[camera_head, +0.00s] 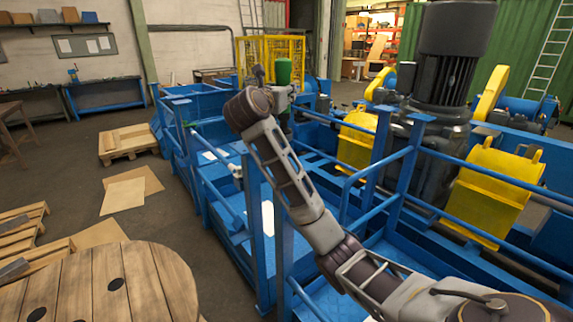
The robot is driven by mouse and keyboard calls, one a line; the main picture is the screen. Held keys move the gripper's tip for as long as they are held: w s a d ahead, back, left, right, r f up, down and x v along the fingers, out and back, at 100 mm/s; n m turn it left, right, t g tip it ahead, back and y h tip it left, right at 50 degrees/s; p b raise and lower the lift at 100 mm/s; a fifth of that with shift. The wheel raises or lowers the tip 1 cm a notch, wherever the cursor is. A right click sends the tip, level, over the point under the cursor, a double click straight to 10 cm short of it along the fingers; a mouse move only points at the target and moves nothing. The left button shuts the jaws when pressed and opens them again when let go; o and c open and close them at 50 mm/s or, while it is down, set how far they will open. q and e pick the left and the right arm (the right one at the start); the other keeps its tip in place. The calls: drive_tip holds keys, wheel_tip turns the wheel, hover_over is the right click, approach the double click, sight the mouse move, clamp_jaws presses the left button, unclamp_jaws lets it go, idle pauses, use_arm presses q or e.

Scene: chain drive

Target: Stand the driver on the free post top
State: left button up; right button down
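My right arm comes in from the lower right and reaches up to the middle of the picture. Its wrist ends in a dark rounded joint. The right gripper (279,94) is small and partly hidden beyond this joint, and its fingers are not clear. A green upright cylinder (284,70) shows right at the gripper; it may be the driver's handle, but I cannot tell whether it is held. Blue posts with small flat tops stand at the railing, one post top (420,117) right of centre and another post top (384,107) beside it. My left gripper is out of view.
Blue railings (345,190) surround the machine in the middle. A large dark motor (445,90) and yellow guards (492,190) stand at the right. A wooden cable drum (135,285) and a pallet (127,142) are at the left.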

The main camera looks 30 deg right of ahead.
drive_tip(key=p, duration=0.1)
hover_over(282, 126)
drive_tip(key=d, duration=0.1)
drive_tip(key=f, duration=0.2)
drive_tip(key=w+f, duration=0.1)
drive_tip(key=f, duration=0.1)
drive_tip(key=shift+f, duration=0.25)
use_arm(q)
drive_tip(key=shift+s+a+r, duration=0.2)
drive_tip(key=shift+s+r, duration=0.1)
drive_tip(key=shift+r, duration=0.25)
use_arm(e)
drive_tip(key=shift+f, duration=0.6)
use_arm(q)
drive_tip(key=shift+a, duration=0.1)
use_arm(e)
drive_tip(key=shift+f, duration=0.2)
drive_tip(key=shift+f+p, duration=0.5)
drive_tip(key=shift+f, duration=1)
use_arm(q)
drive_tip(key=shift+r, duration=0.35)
use_arm(e)
drive_tip(key=shift+f, duration=0.2)
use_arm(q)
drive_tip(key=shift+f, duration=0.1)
use_arm(e)
drive_tip(key=shift+f, duration=0.1)
